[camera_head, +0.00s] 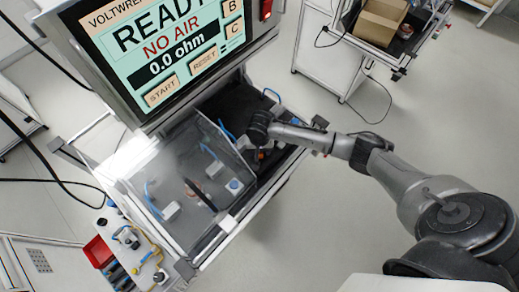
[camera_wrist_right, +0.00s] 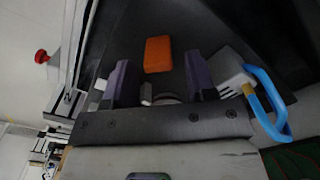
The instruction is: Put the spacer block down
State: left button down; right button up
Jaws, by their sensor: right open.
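An orange block (camera_wrist_right: 158,54), which I take to be the spacer block, lies on a dark surface (camera_wrist_right: 215,30) in the right wrist view. It shows ahead of my right gripper (camera_wrist_right: 159,72), between the lines of its two dark fingers. The fingers stand apart with a gap on either side of the block, so the gripper is open and not clamped on it. In the head view my right gripper (camera_head: 258,153) reaches down onto the dark bench area beside the clear cover, and only a bit of orange shows there. My left gripper is not in view.
A light-coloured fixture with a blue tube (camera_wrist_right: 270,105) stands close to the right finger. In the head view the clear cover (camera_head: 160,160) and the tester screen (camera_head: 160,50) stand left of my right arm. A red knob (camera_wrist_right: 41,56) shows at left.

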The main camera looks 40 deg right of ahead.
notch_tip(320, 180, up, 12)
jog(key=shift+p, duration=0.35)
dwell(0.5)
jog(key=shift+w, duration=0.1)
